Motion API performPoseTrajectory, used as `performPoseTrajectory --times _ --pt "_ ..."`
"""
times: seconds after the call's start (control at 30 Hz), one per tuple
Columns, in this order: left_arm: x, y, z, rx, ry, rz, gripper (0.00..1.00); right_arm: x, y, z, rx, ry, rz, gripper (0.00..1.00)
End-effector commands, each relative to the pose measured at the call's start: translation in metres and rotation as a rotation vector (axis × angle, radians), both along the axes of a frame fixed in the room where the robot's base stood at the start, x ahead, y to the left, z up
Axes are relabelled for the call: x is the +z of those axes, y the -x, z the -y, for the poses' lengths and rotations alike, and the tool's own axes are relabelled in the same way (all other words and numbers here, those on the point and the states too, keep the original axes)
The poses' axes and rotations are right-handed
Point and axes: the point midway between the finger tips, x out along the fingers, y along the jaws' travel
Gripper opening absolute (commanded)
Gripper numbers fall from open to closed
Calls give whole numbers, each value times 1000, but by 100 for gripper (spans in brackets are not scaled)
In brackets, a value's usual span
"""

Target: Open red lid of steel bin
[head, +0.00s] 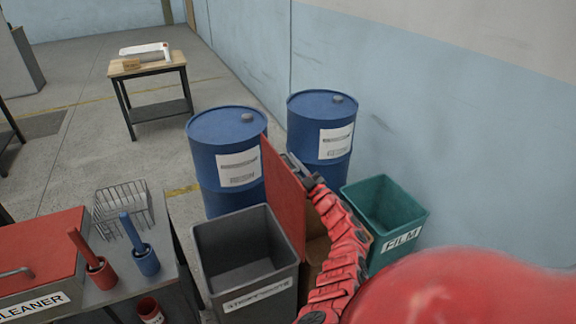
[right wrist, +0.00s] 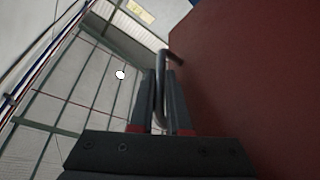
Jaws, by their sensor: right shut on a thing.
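The red lid (head: 282,187) stands raised, close to upright, between a grey bin and a green bin in the head view. The bin under it is mostly hidden by the lid and my right arm; a brownish part of it shows (head: 316,250). My right gripper (head: 297,163) is at the lid's upper edge. In the right wrist view its fingers (right wrist: 160,88) are shut on a grey metal handle (right wrist: 174,57), with the red lid (right wrist: 245,75) filling the right side. My left gripper is not in view.
An open grey bin (head: 205,243) stands left of the lid and a green bin (head: 420,222) right of it. Two blue drums (head: 205,165) (head: 305,125) stand behind. A workbench with a red cleaner box (head: 45,245) and cups with blue and red handles is at left.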

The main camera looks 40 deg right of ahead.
Motion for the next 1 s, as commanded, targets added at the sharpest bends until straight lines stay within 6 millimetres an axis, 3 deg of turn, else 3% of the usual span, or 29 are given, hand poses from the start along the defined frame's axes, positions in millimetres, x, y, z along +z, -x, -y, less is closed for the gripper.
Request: performPoseTrajectory --times 0.33,0.37,0.43,0.77,1.0 --pt "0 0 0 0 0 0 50 -2 1 1 -2 -2 -3 0" --pt "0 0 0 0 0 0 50 -2 1 1 -2 -1 -3 18" --pt "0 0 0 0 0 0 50 -1 0 1 -2 -1 -2 27" --pt "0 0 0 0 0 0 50 -2 2 0 0 0 -2 27" --pt "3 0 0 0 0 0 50 -10 21 -2 3 3 -5 27"
